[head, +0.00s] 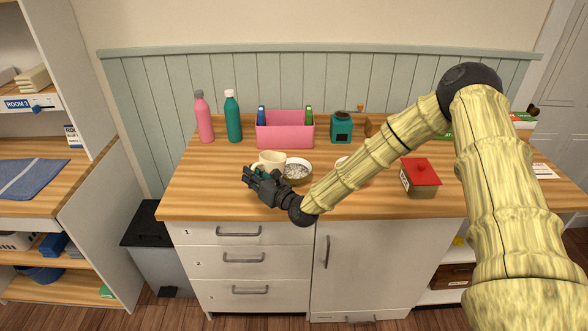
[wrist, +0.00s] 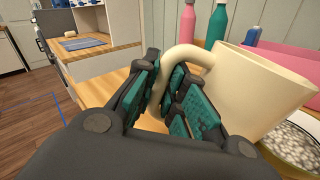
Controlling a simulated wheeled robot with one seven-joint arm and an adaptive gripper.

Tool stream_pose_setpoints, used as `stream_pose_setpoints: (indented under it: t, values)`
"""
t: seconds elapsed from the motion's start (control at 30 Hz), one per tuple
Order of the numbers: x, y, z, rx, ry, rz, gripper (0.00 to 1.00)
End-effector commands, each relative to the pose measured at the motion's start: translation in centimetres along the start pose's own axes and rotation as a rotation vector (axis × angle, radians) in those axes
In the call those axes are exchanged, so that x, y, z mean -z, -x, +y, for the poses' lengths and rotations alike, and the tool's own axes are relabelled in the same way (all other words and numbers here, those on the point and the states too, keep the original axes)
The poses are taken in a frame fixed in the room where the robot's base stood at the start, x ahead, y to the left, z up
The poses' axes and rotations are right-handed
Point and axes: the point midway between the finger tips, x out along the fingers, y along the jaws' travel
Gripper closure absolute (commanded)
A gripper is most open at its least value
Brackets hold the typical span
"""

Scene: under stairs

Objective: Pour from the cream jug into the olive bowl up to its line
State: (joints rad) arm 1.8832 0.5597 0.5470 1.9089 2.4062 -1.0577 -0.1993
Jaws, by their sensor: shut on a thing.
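The cream jug (head: 271,157) is near the front left of the worktop, tilted to the right toward the bowl. My gripper (head: 262,178) is shut on its handle, which also shows between the finger pads in the wrist view (wrist: 184,58). The jug's body (wrist: 255,92) fills the right of the wrist view. The olive bowl (head: 298,181) sits just right of the jug, with pale speckled contents inside; part of it shows below the jug in the wrist view (wrist: 291,149). I cannot make out its line or the inside of the jug.
A pink bin (head: 285,133) with bottles stands behind the bowl. Pink (head: 204,119) and teal (head: 232,118) bottles stand at the back left. A teal grinder (head: 341,127) is at the back. A red-lidded box (head: 420,178) is right of my forearm. The left front worktop is clear.

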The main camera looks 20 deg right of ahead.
Motion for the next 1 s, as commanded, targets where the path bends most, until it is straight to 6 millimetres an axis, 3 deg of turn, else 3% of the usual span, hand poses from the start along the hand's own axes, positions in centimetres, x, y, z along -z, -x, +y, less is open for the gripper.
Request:
stream_pose_setpoints:
  t: [0.13,0.3,0.37,0.63,1.0]
  values:
    - [0.3,0.0,0.3,0.0,0.045,-0.004,1.0]
    - [3.0,0.0,1.0,-0.001,0.248,-0.002,1.0]
    - [3.2,0.0,1.1,0.001,0.292,-0.005,1.0]
    - [2.4,0.0,1.2,0.002,0.288,-0.006,1.0]
    - [-0.6,0.0,2.1,0.002,0.288,-0.006,1.0]
